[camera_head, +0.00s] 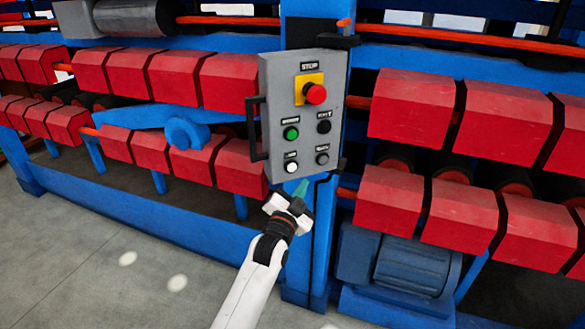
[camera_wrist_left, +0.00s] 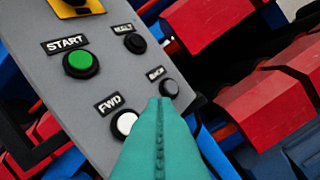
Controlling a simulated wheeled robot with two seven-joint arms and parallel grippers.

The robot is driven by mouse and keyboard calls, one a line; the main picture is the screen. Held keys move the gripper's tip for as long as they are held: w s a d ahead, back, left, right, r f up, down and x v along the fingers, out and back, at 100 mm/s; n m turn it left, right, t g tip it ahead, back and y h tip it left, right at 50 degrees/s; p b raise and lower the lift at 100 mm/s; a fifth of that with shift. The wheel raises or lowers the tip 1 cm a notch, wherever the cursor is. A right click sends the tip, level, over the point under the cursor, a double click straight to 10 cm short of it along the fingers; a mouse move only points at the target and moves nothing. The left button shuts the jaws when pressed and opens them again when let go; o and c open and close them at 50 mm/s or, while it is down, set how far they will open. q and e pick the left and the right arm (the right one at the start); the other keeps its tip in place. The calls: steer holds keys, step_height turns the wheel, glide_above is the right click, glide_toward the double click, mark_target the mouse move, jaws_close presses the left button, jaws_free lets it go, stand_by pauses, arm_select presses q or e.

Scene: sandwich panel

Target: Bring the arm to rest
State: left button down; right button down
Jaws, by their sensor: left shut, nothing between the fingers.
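My left gripper (camera_head: 298,190) is in front of the lower edge of the grey control panel (camera_head: 275,80) in the head view. Its teal fingers are shut with nothing between them. In the left wrist view the shut fingers (camera_wrist_left: 162,105) point up at the panel, with their tips between the white FWD button (camera_wrist_left: 125,123) and a grey-black button (camera_wrist_left: 169,88). I cannot tell whether the tips touch the panel. The green START button (camera_wrist_left: 80,63) is above them. A red stop button (camera_head: 316,94) on a yellow plate is near the panel's top. My right gripper is not in view.
The panel is on a blue post (camera_head: 318,240) and has a black handle (camera_head: 255,130) on its left side. Rows of red blocks (camera_head: 410,105) on a blue frame extend to both sides. A blue motor (camera_head: 400,265) is at the lower right. Open grey floor (camera_head: 90,260) is at the lower left.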

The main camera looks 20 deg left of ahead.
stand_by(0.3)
arm_select(q)
steer(key=s+f+n+g, duration=0.1)
steer(key=s+f+g, duration=0.1)
steer(key=f, duration=0.8)
steer(key=s+f+g, duration=0.3)
steer(key=f, duration=0.8)
steer(key=s+f+n+g, duration=0.1)
steer(key=s+f+g, duration=0.1)
steer(key=s+f, duration=0.65)
steer(key=s+f+n+g, duration=0.1)
steer(key=s+f+g, duration=0.35)
steer(key=f, duration=0.75)
steer(key=s+a+f+n+g, duration=0.1)
steer(key=s+f, duration=0.5)
steer(key=s, duration=0.7)
steer(key=s+a+f+g, duration=0.1)
steer(key=s+f+g, duration=0.2)
steer(key=s, duration=1.1)
steer(key=s+a+f+n+g+y, duration=0.1)
steer(key=s+a+f+g, duration=0.1)
steer(key=s+f, duration=0.7)
steer(key=s+g, duration=0.1)
steer(key=s, duration=0.3)
steer(key=shift+s+n, duration=0.2)
steer(key=shift+n, duration=0.1)
steer(key=shift+f, duration=0.1)
